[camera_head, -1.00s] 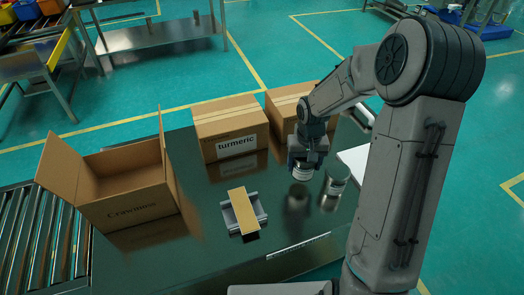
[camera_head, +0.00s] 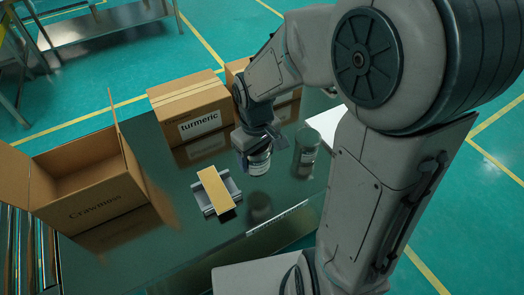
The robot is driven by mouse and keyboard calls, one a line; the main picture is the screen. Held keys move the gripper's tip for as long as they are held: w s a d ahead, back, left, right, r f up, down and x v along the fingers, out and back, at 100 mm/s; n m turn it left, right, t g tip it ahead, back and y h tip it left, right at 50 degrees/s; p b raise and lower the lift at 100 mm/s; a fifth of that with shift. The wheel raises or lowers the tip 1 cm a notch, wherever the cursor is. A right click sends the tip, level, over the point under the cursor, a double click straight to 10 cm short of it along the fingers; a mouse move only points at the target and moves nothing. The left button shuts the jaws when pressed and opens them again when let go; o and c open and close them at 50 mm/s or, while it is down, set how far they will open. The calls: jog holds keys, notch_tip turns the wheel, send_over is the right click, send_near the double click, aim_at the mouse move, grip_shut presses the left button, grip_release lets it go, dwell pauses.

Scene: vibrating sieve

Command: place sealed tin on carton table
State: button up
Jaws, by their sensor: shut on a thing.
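My gripper (camera_head: 256,147) is shut on a sealed tin (camera_head: 258,164), a small cylinder with a pale label. The jaws grip it from above and hide its top. The tin is upright above the dark, shiny carton table (camera_head: 175,250), with its reflection below it and a gap between. A second similar tin (camera_head: 306,143) stands on the table to the right of my gripper, apart from it.
An open carton (camera_head: 100,203) stands at the left. A closed turmeric carton (camera_head: 196,122) stands behind, with another closed carton (camera_head: 283,110) partly hidden by my arm. A tape-like yellow strip on a grey holder (camera_head: 216,190) lies left of the held tin. Bare table lies in front.

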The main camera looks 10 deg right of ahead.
jog(key=w+d+f, duration=0.1)
jog(key=d, duration=0.1)
jog(key=w+d+f, duration=0.2)
jog(key=d, duration=0.1)
jog(key=w+d+f, duration=0.1)
jog(key=d+f, duration=0.1)
jog(key=shift+w+d+f, duration=0.1)
jog(key=shift+w+d, duration=0.15)
jog(key=shift+w, duration=0.05)
jog(key=shift+f, duration=2)
jog(key=shift+f, duration=0.1)
jog(key=o, duration=0.7)
jog(key=shift+f, duration=0.1)
jog(key=shift+o, duration=0.7)
